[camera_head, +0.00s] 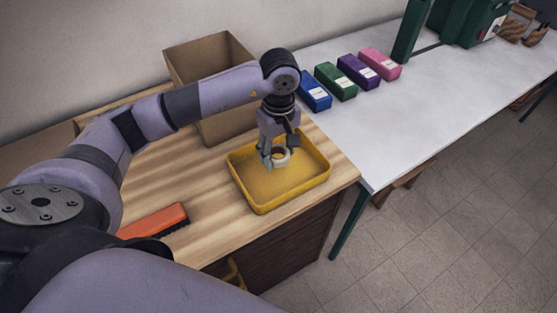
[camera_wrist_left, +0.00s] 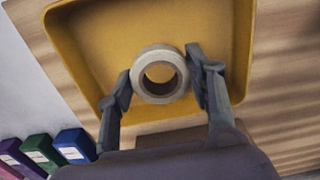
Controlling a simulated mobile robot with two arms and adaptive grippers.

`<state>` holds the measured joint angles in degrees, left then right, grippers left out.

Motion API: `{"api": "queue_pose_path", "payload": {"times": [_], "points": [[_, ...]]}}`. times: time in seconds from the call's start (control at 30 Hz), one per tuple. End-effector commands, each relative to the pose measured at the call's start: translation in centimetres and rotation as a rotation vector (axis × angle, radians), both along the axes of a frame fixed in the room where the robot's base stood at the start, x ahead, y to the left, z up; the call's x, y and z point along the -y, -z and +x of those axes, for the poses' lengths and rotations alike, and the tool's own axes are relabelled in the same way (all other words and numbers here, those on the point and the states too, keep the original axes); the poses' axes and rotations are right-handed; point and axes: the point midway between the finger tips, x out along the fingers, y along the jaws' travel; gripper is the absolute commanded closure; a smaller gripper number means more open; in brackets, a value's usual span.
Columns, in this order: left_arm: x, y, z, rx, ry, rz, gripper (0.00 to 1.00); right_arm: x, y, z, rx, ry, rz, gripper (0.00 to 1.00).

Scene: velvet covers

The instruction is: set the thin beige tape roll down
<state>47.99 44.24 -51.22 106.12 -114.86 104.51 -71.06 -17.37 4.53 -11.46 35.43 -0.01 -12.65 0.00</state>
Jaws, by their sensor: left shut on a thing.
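The thin beige tape roll (camera_head: 282,157) is at the yellow tray, between the fingers of my left gripper (camera_head: 273,158). In the left wrist view the roll (camera_wrist_left: 144,88) shows as a pale ring with its hole facing the camera. My left gripper (camera_wrist_left: 158,82) is shut on it, one finger on each side. The yellow tray (camera_head: 266,209) stands on the wooden cabinet top, and its floor (camera_wrist_left: 110,30) shows behind the roll. I cannot tell whether the roll touches the tray floor. My right gripper is not in view.
A cardboard box (camera_head: 205,57) stands behind the tray. An orange brush (camera_head: 155,221) lies to the left. Blue (camera_head: 316,96), green (camera_head: 336,82), purple (camera_head: 359,72) and pink (camera_head: 380,63) boxes line the white table (camera_head: 400,110). The tray is otherwise empty.

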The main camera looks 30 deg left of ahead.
Motion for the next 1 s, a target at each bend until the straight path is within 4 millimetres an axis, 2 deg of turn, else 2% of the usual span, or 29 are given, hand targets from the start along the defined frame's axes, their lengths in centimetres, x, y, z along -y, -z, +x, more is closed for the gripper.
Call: {"api": "queue_pose_path", "payload": {"times": [0.27,0.5,0.87,0.9,1.0], "points": [[0.0,2.2,0.0,-0.003,0.000,-0.001,0.83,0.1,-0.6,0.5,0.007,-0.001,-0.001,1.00],[0.0,5.3,0.0,-0.001,0.000,-0.001,0.83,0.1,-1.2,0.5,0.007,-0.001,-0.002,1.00],[0.0,5.8,0.1,0.002,0.000,-0.001,0.83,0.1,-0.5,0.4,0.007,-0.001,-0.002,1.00],[0.0,5.7,0.1,0.002,0.000,-0.001,0.49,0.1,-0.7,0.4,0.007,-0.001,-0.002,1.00],[0.0,5.6,0.0,0.001,0.000,-0.001,0.43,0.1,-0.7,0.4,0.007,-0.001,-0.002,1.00]]}}
